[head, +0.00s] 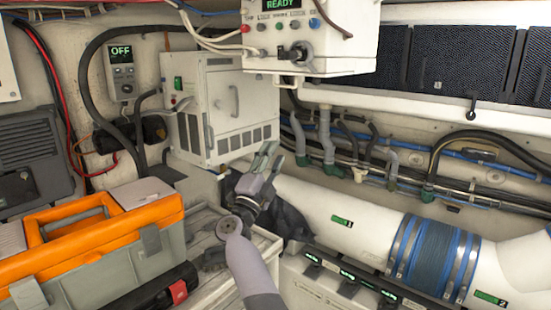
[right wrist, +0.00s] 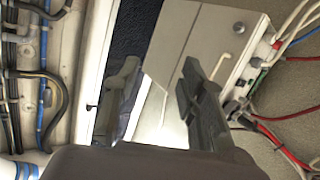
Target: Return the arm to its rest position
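My right arm comes up from the bottom middle of the head view. A white box with a small handle (right wrist: 190,50) lies beyond the fingers. My left gripper is not in view.
A white control box reading READY (head: 310,35) hangs above the gripper. The vented cabinet (head: 222,108) stands to its left. An orange and grey toolbox (head: 100,235) is at left. The white duct (head: 320,212) and several pipes and cables run to the right.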

